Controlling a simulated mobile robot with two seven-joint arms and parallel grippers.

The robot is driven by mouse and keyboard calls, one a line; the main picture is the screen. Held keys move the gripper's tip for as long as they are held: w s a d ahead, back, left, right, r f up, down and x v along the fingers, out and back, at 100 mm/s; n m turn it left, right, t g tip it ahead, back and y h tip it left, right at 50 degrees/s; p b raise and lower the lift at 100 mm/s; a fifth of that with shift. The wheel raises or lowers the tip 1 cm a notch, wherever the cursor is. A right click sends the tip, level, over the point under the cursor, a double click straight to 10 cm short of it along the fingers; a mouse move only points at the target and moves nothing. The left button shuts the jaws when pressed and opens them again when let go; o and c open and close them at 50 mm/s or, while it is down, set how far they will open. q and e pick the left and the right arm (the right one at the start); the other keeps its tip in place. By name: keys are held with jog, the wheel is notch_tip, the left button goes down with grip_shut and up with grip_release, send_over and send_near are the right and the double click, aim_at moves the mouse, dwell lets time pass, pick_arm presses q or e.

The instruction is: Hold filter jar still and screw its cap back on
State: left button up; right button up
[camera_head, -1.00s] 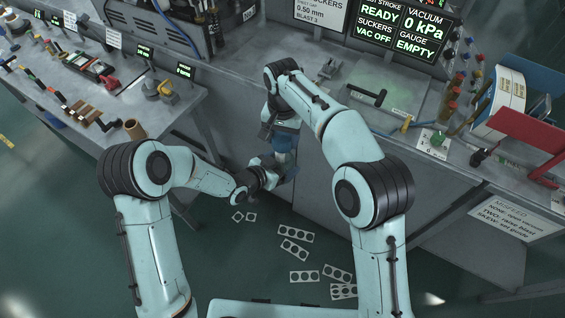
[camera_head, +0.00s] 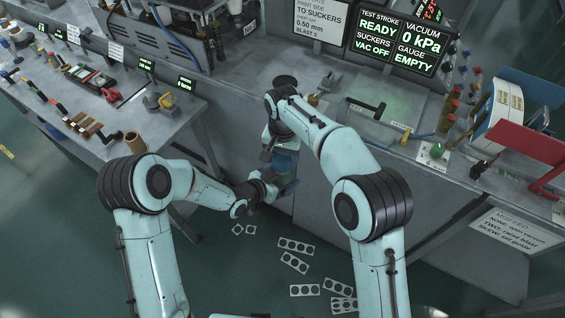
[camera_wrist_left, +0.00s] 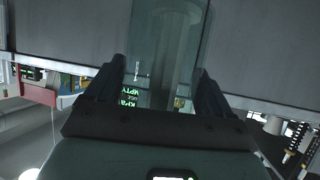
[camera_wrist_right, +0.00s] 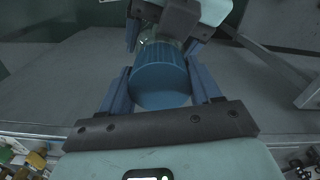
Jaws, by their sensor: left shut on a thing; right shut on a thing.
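The blue ribbed cap (camera_wrist_right: 160,82) sits between the fingers of my right gripper (camera_wrist_right: 164,92), which is shut on it. The clear, tube-like filter jar (camera_wrist_left: 168,50) stands between the fingers of my left gripper (camera_wrist_left: 160,85), which is shut on it. In the head view, my right gripper (camera_head: 281,150) is above my left gripper (camera_head: 278,187), with the blue cap (camera_head: 284,163) between them. The cap lines up with the jar's end. I cannot tell how far it is threaded on.
Both grippers are in front of the grey machine bench (camera_head: 330,170). A side bench (camera_head: 160,120) with tools stands at the left. Punched sheet scraps (camera_head: 296,246) lie on the floor below. A red bracket (camera_head: 525,145) is at the far right.

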jog(key=shift+f, duration=0.95)
jog(key=shift+f, duration=0.5)
pick_arm(q)
grip_shut()
pick_arm(e)
jog(key=m, duration=0.5)
jog(key=shift+m, duration=0.3)
jog(key=m, duration=0.4)
jog(key=shift+a, duration=0.1)
jog(key=m, duration=0.3)
